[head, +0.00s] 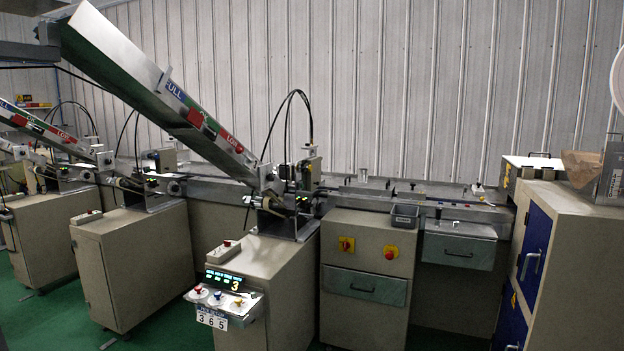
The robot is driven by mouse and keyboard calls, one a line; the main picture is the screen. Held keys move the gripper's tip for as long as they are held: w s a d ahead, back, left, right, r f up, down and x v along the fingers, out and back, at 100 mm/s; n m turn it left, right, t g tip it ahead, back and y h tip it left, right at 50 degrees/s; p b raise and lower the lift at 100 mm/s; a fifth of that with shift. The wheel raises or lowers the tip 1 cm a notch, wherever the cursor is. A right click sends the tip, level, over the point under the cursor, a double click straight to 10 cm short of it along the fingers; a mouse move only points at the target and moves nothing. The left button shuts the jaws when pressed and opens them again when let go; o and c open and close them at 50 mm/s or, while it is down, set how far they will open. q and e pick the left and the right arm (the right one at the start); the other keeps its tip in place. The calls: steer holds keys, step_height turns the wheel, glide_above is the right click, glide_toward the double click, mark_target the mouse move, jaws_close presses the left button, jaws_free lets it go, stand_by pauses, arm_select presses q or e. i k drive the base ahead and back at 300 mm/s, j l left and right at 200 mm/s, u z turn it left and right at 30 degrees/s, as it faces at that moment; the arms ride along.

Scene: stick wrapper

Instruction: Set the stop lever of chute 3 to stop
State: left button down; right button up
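Neither of my grippers is in view.
Two similar stations (135,260) stand to the left. A conveyor bed (400,193) runs right, past a cabinet with red and yellow switches (365,275), to a cabinet with blue doors (535,250). Green floor (150,325) shows in front at left.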

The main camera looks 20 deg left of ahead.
mark_target(239, 150)
steer(key=i+u, duration=0.2)
steer(key=i, duration=0.3)
steer(key=i+l+u, duration=0.15)
steer(key=i, duration=0.3)
steer(key=i+l+u, duration=0.2)
steer(key=i, duration=0.3)
steer(key=i+l+u, duration=0.2)
steer(key=i, duration=0.25)
steer(key=l, duration=0.1)
